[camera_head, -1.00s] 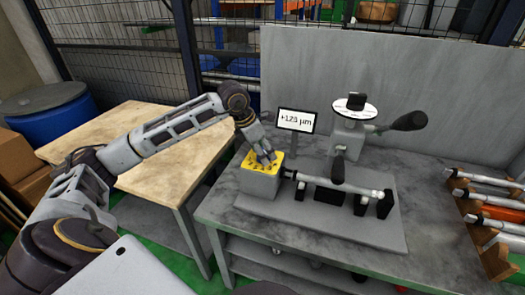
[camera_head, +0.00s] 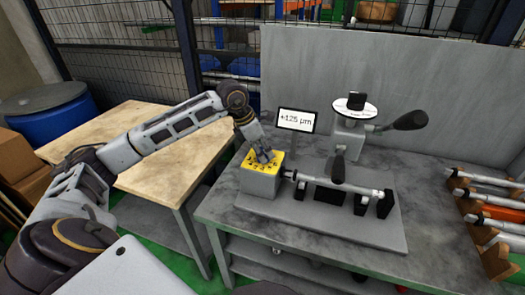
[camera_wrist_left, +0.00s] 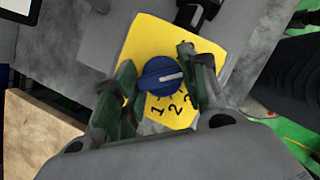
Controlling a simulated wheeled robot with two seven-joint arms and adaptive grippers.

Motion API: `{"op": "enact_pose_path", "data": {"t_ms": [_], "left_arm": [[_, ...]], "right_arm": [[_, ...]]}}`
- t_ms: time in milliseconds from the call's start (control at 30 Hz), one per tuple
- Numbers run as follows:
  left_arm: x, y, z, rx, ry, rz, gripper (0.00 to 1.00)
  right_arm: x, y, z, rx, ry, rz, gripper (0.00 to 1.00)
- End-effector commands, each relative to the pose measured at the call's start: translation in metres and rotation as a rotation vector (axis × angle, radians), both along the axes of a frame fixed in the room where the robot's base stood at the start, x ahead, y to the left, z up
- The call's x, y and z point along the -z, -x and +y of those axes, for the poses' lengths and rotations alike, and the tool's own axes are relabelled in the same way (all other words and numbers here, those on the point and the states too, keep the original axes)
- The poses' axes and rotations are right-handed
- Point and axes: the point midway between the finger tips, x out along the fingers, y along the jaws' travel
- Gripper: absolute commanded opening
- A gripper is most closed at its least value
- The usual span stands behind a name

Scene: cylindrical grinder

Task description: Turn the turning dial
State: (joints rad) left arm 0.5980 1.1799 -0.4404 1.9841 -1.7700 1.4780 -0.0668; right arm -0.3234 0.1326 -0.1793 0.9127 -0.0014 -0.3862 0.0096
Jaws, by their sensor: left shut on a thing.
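The turning dial (camera_wrist_left: 160,76) is a round blue knob with a pale pointer line, seen in the left wrist view. It sits on a yellow numbered plate (camera_wrist_left: 150,38), which also shows on top of a grey box (camera_head: 259,186) in the head view. My left gripper (camera_wrist_left: 165,85) is shut on the dial, with one finger on each side of it. In the head view my left gripper (camera_head: 262,155) reaches down onto the plate from above and hides the dial. The pointer line points right in the wrist view, with digits 1 and 2 readable below. My right gripper is not in view.
A small display (camera_head: 295,121) reads about +125 µm behind the box. A shaft (camera_head: 345,187) extends to the right, below a black-handled unit (camera_head: 350,130). A rack of metal rods (camera_head: 490,205) stands at the right. A wooden table (camera_head: 140,150) is at the left.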

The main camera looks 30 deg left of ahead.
Motion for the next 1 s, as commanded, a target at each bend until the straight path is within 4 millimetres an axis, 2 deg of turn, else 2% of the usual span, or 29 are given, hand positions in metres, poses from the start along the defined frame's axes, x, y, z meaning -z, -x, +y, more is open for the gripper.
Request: {"op": "enact_pose_path", "data": {"t_ms": [433, 700, 1000], "left_arm": [[0.0, -0.001, 0.001, 0.246, 0.001, -0.001, 0.19], [0.0, -0.001, 0.001, 0.372, -0.001, -0.001, 0.19], [0.0, -0.001, 0.001, 0.426, 0.0, 0.0, 0.19]], "right_arm": [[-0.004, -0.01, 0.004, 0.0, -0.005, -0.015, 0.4], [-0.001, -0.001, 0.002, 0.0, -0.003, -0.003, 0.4], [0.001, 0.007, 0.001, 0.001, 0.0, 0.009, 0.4]]}}
